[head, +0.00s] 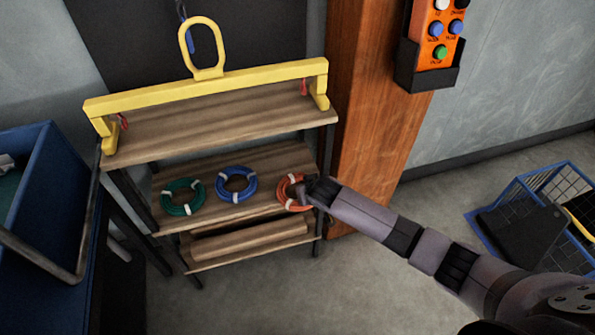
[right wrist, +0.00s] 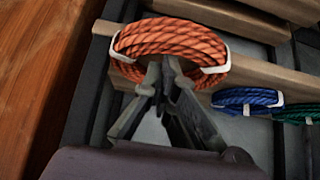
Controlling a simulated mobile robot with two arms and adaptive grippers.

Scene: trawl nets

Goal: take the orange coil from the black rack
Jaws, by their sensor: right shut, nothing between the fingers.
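The orange coil (head: 284,190) lies at the right end of the middle wooden shelf of the black-framed rack (head: 327,150). It is a rope ring with white bands. My right gripper (head: 305,188) reaches in from the right and covers part of the coil in the head view. In the right wrist view the coil (right wrist: 170,42) is right in front of the fingertips (right wrist: 162,68). The fingers are shut with nothing between them, and the tips overlap the coil's near side. Whether they touch it I cannot tell. My left gripper is not in view.
A blue coil (head: 237,184) and a green coil (head: 182,196) lie left on the same shelf. A yellow lifting beam (head: 210,87) sits on the top shelf. A wooden post (head: 368,90) stands right of the rack, a blue bin (head: 40,190) left. A blue wire basket (head: 540,180) is on the right.

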